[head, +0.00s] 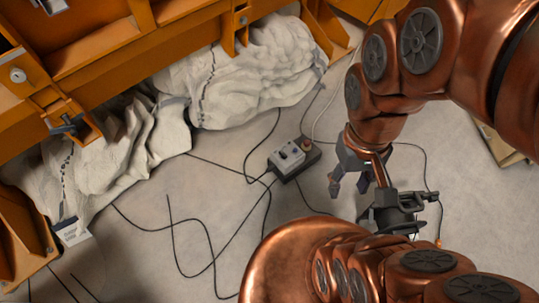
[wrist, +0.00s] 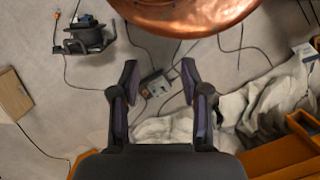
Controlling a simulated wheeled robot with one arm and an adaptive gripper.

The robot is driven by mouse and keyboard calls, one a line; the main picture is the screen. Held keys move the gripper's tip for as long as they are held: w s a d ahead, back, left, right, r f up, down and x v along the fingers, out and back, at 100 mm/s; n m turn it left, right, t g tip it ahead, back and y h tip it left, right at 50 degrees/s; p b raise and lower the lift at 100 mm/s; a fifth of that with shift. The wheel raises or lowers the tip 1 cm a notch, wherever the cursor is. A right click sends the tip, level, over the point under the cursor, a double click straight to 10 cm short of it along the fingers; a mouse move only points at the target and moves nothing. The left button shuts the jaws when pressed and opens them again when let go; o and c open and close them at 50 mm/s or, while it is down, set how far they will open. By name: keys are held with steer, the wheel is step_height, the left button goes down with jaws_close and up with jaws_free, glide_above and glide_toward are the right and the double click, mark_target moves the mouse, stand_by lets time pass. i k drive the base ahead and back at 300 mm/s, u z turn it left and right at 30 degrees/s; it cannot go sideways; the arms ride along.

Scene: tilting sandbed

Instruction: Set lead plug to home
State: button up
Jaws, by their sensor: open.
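My gripper (head: 348,188) is open and empty, pointing down over the floor; its two dark fingers also show spread apart in the wrist view (wrist: 159,65). A dark device with a thin cable (head: 395,212) stands on the floor right of my gripper, and it shows at the upper left in the wrist view (wrist: 88,38). The cable ends in a small orange tip (head: 438,243), also seen in the wrist view (wrist: 57,14); I cannot tell for sure whether this is the lead plug. A grey control box with a red button (head: 293,157) lies left of my gripper. No home is clearly marked.
Black cables (head: 205,235) loop over the floor around the box. Crumpled white sheeting (head: 235,80) lies along an orange steel frame (head: 110,50) at upper left. A wooden panel (wrist: 13,95) lies at the left in the wrist view. Bare floor lies between.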

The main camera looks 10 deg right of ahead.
mark_target(273, 167)
steer(key=k, duration=1.35)
steer(key=u, duration=0.25)
steer(key=i, duration=0.6)
steer(key=u, duration=1.05)
steer(key=i, duration=0.65)
steer(key=u, duration=0.35)
